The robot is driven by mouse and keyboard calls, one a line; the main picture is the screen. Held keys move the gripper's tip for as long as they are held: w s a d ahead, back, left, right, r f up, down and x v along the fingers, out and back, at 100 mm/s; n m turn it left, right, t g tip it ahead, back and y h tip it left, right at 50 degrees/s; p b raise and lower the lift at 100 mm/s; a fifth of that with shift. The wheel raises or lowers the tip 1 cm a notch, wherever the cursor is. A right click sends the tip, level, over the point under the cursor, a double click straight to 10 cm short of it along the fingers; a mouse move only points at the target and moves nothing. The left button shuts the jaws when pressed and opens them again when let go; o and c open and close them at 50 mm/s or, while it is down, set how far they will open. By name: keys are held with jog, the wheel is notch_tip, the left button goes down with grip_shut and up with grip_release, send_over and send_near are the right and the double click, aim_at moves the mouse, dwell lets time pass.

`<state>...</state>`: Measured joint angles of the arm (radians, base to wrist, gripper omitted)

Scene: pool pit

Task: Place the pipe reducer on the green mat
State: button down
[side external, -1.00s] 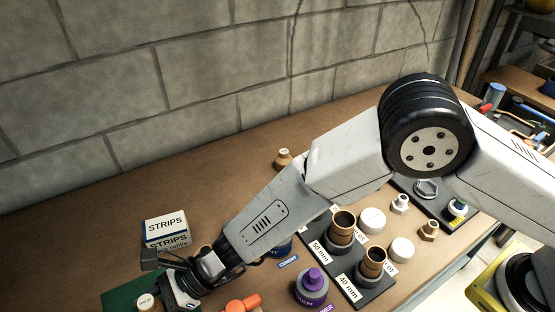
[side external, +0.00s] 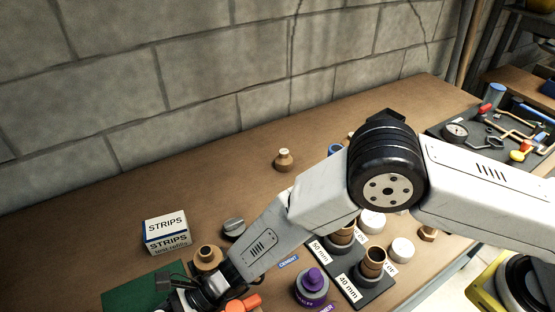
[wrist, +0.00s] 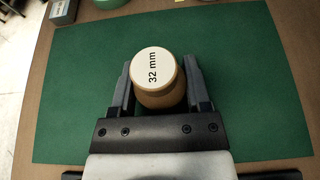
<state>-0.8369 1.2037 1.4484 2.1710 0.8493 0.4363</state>
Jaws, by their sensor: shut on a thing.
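The pipe reducer (wrist: 153,70), tan with a white top marked "32 mm", is between the fingers of my gripper (wrist: 155,88) in the wrist view. My gripper is shut on it. The green mat (wrist: 70,105) lies below and all around it; I cannot tell whether the reducer touches the mat. In the side external view the mat (side external: 128,292) is at the bottom left, with my gripper (side external: 185,304) at its right part, cut by the frame's bottom edge.
A white STRIPS box (side external: 166,231) stands behind the mat. A tan fitting (side external: 208,259) and a grey knob-like piece (side external: 234,228) stand close to my wrist. A purple-capped can (side external: 312,286) and a fitting board (side external: 352,285) are to the right. Another tan fitting (side external: 284,160) stands at the back.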

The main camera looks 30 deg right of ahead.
jog(key=shift+f, duration=0.2)
jog(key=shift+c, duration=0.2)
grip_release()
jog(key=shift+r, duration=0.2)
jog(key=shift+v, duration=1)
notch_tip(320, 180, up, 7)
jog(key=shift+d, duration=0.45)
jog(key=shift+r, duration=0.1)
